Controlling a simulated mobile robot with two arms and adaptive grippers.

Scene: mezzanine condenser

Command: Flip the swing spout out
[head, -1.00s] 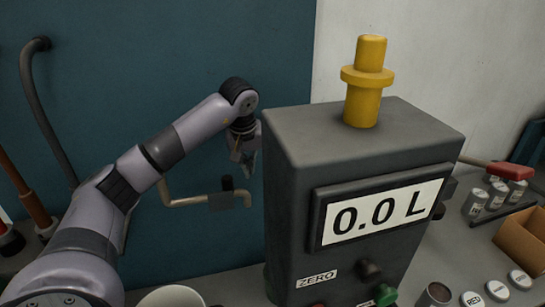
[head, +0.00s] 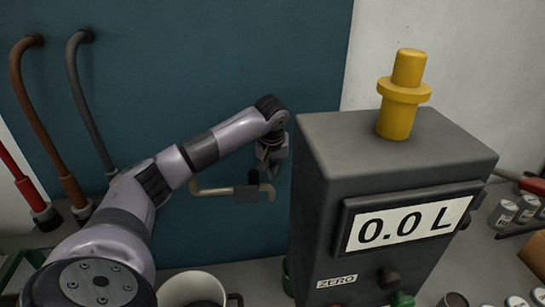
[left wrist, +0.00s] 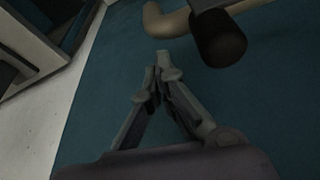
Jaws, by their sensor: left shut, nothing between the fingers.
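The swing spout (head: 215,190) is a thin tan pipe against the blue-green wall panel, left of the grey meter box. It has a dark block and a short black knob (head: 253,178). In the left wrist view the bent tan pipe (left wrist: 168,24) and the black knob (left wrist: 221,42) are at the top. My left gripper (head: 268,172) is just right of the knob in the head view, close to the pipe's right end. Its fingertips (left wrist: 158,72) meet with nothing between them, apart from the pipe in the wrist view. My right gripper is out of view.
The grey meter box (head: 395,150) reads 0.0 L, carries a yellow fitting (head: 404,95) on top and stands close to the right of my gripper. A white cup (head: 190,288) stands below. Several hoses (head: 88,105) are at the left.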

